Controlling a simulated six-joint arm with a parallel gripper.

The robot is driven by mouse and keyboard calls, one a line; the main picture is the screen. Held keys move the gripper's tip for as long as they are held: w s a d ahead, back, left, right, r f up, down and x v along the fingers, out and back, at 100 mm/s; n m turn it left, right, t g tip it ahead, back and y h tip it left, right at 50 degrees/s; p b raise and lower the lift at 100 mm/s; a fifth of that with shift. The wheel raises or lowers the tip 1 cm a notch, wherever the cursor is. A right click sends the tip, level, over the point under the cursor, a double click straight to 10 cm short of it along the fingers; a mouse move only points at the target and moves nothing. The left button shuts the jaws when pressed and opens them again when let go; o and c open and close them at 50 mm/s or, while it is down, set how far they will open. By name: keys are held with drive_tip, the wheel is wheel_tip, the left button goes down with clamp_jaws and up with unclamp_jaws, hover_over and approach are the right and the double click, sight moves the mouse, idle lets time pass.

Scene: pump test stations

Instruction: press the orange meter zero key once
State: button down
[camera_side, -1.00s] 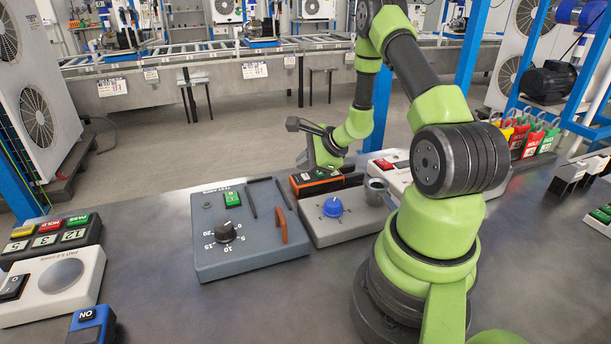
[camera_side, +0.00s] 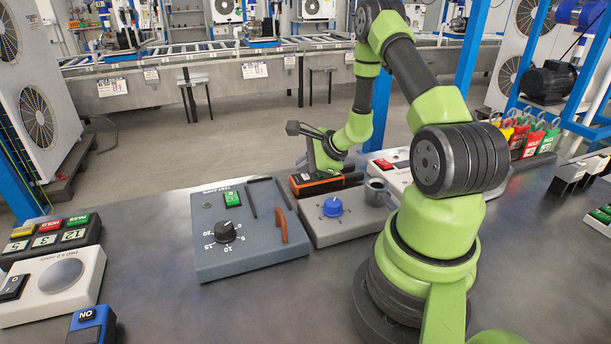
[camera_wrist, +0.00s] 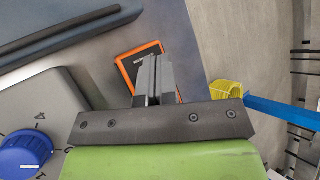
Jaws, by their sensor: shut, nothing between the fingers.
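The orange meter (camera_side: 316,186) is a dark-faced box with an orange rim, lying at the back of the bench behind the grey panel with the blue knob. In the wrist view the orange meter (camera_wrist: 128,65) shows its left and far edges and part of its dark face. My gripper (camera_wrist: 159,58) is shut and empty, with its fingertips over the meter's face. I cannot tell whether they touch it. The fingers and palm cover the near part of the meter, and I cannot make out the zero key. In the side view my wrist hangs above the meter and the fingertips are unclear.
A grey panel with a blue knob (camera_side: 332,207) stands in front of the meter. A blue-grey test panel (camera_side: 232,260) with a black dial and an orange handle is to its left.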

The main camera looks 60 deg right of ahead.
sight(306, 177)
drive_tip(key=shift+f, duration=0.45)
idle(0.3)
drive_tip(key=shift+r, duration=0.9)
drive_tip(key=shift+r, duration=2.5)
